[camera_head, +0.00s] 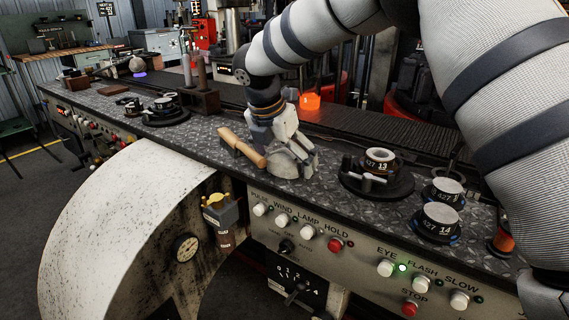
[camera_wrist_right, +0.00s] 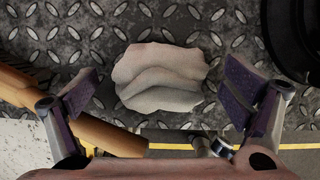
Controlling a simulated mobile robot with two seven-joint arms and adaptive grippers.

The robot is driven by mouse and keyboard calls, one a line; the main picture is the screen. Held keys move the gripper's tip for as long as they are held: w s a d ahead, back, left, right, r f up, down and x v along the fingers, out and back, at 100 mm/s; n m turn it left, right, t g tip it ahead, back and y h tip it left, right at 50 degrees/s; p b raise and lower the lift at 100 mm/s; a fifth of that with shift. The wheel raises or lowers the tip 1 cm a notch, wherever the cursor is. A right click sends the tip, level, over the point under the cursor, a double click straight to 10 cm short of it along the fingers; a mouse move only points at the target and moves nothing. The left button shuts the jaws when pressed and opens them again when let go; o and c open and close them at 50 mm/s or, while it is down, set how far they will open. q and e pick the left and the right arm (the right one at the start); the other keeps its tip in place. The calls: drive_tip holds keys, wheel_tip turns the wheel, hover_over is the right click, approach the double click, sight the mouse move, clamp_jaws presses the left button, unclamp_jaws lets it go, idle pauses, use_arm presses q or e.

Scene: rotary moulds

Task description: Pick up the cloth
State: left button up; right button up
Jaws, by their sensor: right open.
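The cloth (camera_head: 284,166) is a small, crumpled, grey-beige heap on the dark tread-plate top of the bench. In the right wrist view the cloth (camera_wrist_right: 160,80) lies between and beyond the two fingers, with metal showing around it. My right gripper (camera_head: 285,143) is over the cloth, pointing down, and hides part of it in the head view. In the right wrist view the right gripper (camera_wrist_right: 160,92) has its fingers wide apart, one on each side of the cloth, with nothing held. My left gripper does not show.
A wooden-handled tool (camera_head: 240,147) lies close left of the cloth. A round mould marked 13 (camera_head: 380,160) stands to the right, with a mould marked 14 (camera_head: 440,218) beyond. Buttons line the front panel (camera_head: 350,250). An orange glowing piece (camera_head: 310,102) is behind.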

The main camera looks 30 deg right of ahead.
sight(287, 152)
drive_tip(key=shift+r, duration=0.15)
drive_tip(key=c, duration=1.2)
drive_tip(key=shift+r, duration=0.35)
wheel_tip(287, 152, up, 3)
drive_tip(key=shift+s+a, duration=0.1)
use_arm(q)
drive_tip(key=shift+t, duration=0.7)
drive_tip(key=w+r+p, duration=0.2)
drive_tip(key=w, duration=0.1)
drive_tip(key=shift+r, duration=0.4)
use_arm(e)
drive_tip(key=s+a+r, duration=0.2)
drive_tip(key=s+r, duration=0.1)
drive_tip(key=s+a+r, duration=0.3)
drive_tip(key=s, duration=0.1)
drive_tip(key=s+a+r, duration=0.3)
drive_tip(key=s, duration=0.1)
drive_tip(key=shift+s+r, duration=0.15)
